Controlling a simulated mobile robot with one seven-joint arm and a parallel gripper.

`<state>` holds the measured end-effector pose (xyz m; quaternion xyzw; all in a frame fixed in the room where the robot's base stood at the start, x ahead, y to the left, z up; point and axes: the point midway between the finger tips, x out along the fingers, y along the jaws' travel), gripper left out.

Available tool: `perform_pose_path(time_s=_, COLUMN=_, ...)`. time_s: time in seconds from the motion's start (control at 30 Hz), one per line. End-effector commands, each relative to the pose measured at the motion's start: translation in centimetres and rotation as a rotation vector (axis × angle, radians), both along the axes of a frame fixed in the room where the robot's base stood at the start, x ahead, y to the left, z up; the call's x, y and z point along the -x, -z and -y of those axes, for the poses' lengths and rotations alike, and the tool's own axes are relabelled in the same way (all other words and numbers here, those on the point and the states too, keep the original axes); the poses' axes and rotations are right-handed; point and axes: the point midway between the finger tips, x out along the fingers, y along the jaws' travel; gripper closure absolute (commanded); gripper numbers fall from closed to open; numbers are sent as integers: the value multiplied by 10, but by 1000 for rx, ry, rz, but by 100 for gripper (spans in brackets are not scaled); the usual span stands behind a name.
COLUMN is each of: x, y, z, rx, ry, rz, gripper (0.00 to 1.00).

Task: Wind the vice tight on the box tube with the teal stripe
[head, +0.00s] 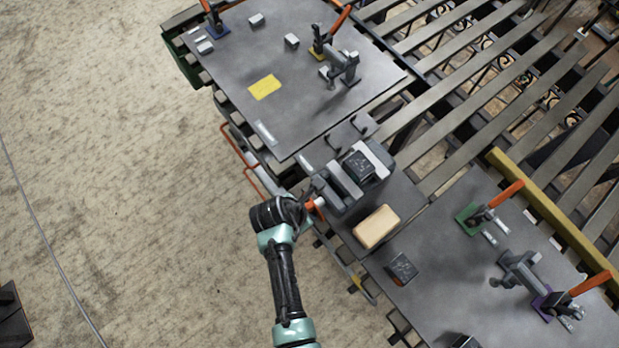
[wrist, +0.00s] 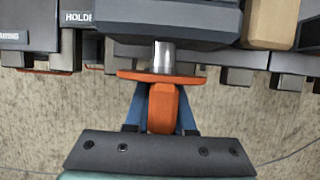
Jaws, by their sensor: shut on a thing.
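The grey vice (head: 345,190) stands at the edge of the bench, between the two dark plates. A dark block-like piece (head: 359,164) shows at its jaws; I cannot make out a teal stripe or whether the jaws touch it. The vice's orange handle (head: 315,205) sticks out at its lower left, on a short metal shaft (wrist: 164,57). My gripper (wrist: 162,112) is shut on the orange handle (wrist: 163,108), one blue finger on each side. In the head view my wrist partly hides the handle. The vice body (wrist: 165,20) fills the top of the wrist view.
A tan block (head: 376,227) lies right of the vice and a small dark piece (head: 402,268) below it. Orange-handled clamps (head: 490,208) stand on the right plate. The upper plate (head: 240,85) carries clamps, small blocks and a yellow patch. Open floor lies left.

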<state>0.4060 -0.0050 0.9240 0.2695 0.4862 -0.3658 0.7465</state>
Motion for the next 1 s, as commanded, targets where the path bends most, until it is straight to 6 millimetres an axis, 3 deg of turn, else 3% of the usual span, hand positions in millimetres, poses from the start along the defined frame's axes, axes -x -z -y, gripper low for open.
perform_pose_path(time_s=1.0, x=-10, y=3, z=-9, rx=-566, ry=-6, rz=776, gripper=100)
